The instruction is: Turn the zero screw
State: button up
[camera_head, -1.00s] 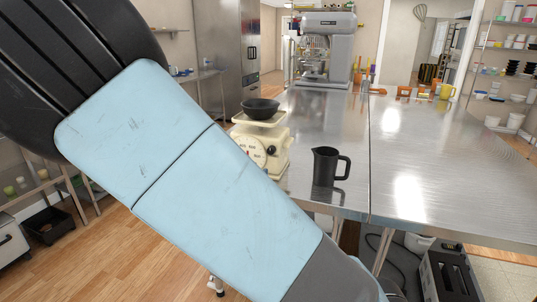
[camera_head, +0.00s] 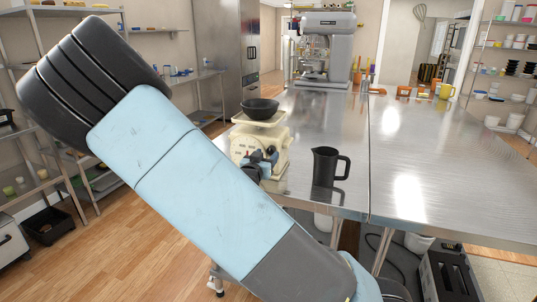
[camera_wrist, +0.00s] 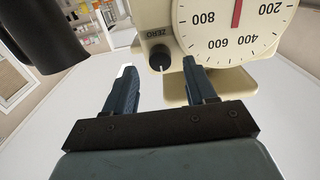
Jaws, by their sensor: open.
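The cream kitchen scale (camera_head: 243,145) stands on the steel table with a black bowl (camera_head: 261,109) on top. In the wrist view the scale (camera_wrist: 258,83) shows its white dial and red needle. The zero screw (camera_wrist: 160,58) is a black knob with a white line, under the label "ZERO". My gripper (camera_wrist: 157,66) is open, with one finger on each side of the screw; whether either finger touches it I cannot tell. In the head view my gripper (camera_head: 262,160) is in front of the scale and partly hides its dial.
A black jug (camera_head: 325,167) stands on the table right of the scale; it is dark at the upper left of the wrist view (camera_wrist: 42,32). A mixer (camera_head: 327,48) stands at the back.

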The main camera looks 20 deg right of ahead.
aim_at(271, 150)
jog(key=shift+x, duration=1.4)
jog(key=shift+c, duration=0.3)
grip_shut()
jog(key=shift+n, duration=0.4)
jog(key=n, duration=0.4)
jog(key=shift+n, duration=0.3)
jog(key=n, duration=0.4)
jog(key=shift+a, duration=0.1)
jog(key=shift+f+n, duration=0.1)
jog(key=shift+n, duration=0.2)
